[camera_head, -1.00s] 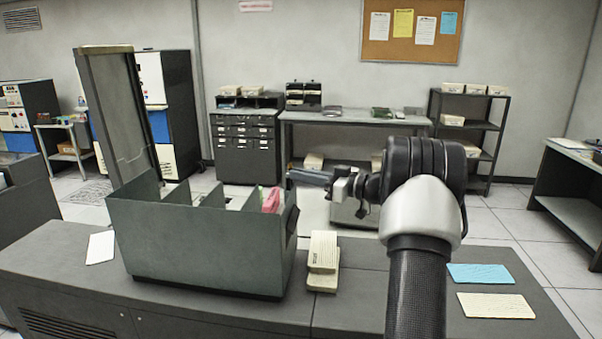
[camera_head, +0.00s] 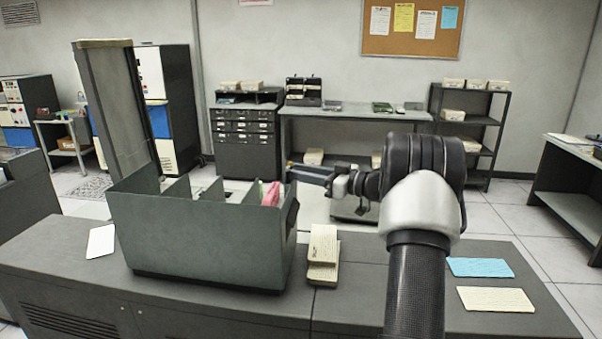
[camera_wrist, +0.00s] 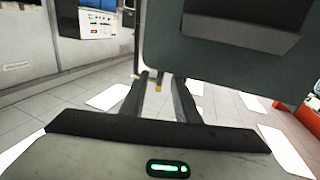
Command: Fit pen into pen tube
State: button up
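My gripper (camera_head: 292,171) is at the upper right of the grey-green card box, pointing left, level with the box's top edge. In the wrist view its two dark fingers (camera_wrist: 163,98) stand apart, with a gap between them. A small yellow spot (camera_wrist: 158,88) shows in that gap; I cannot tell whether it is part of a pen or something behind. A tiny yellow mark also shows at the fingertips in the head view (camera_head: 290,163). I cannot make out a pen or a pen tube for certain in either view.
The open card box (camera_head: 200,240) has dividers and a pink item (camera_head: 271,194) at its right end. Stacked cards (camera_head: 323,256) lie beside it. Blue cards (camera_head: 480,267) and cream cards (camera_head: 496,299) lie right of my arm. A large grey-green panel (camera_wrist: 185,65) fills the wrist view's upper right.

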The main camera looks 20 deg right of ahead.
jog(key=b+v, duration=0.1)
jog(key=v, duration=1.6)
jog(key=shift+s, duration=0.2)
jog(key=shift+d, duration=0.2)
